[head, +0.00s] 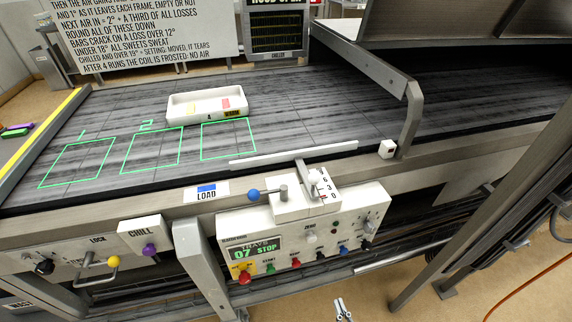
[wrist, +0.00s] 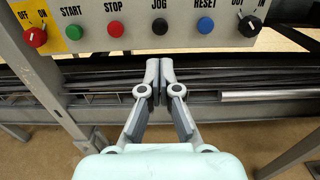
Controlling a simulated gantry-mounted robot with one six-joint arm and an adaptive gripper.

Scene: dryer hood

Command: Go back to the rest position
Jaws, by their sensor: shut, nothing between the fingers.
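My gripper (head: 341,308) shows at the bottom edge of the head view, below and in front of the control panel (head: 300,240). In the wrist view my gripper (wrist: 159,75) is shut and empty. Its fingertips point toward the dark gap just under the panel's row of buttons, seemingly apart from it. The panel's display reads "07 STOP". Its red (wrist: 116,28), black (wrist: 160,26) and blue (wrist: 206,26) buttons show just above the fingers in the wrist view.
A blue-knobbed lever (head: 254,195) sits atop the panel. Metal posts (head: 455,215) stand at right. Open floor (head: 440,305) lies around my gripper.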

